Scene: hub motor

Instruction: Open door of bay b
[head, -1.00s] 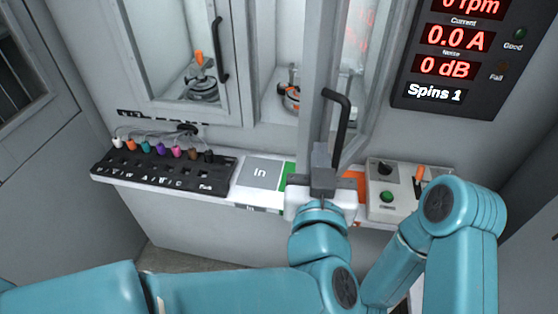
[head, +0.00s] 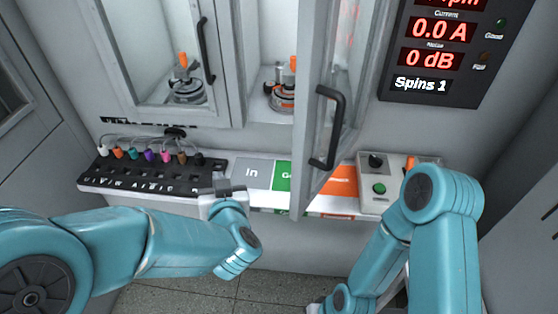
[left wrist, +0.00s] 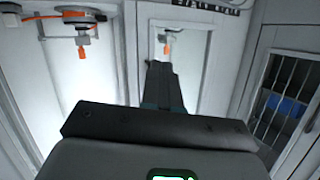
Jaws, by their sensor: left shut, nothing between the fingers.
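The right bay's door (head: 310,135) stands swung out toward me, with its black handle (head: 328,128) on the front face. Inside that bay is a motor fixture (head: 283,95) with an orange tip. The left bay's door (head: 150,55) is closed, with a black handle (head: 205,50). I cannot read which bay is b. My left gripper (head: 223,187) is shut and empty, left of the open door and apart from both handles, near the shelf front. It also shows in the left wrist view (left wrist: 163,88), pointing toward the bays. My right gripper is out of view.
A shelf carries a black rack (head: 140,178) with several coloured plugs, a grey In area (head: 250,173), a green area, an orange area (head: 338,181) and a control box (head: 385,190). A display panel (head: 440,50) hangs at right. My right arm occupies the lower right.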

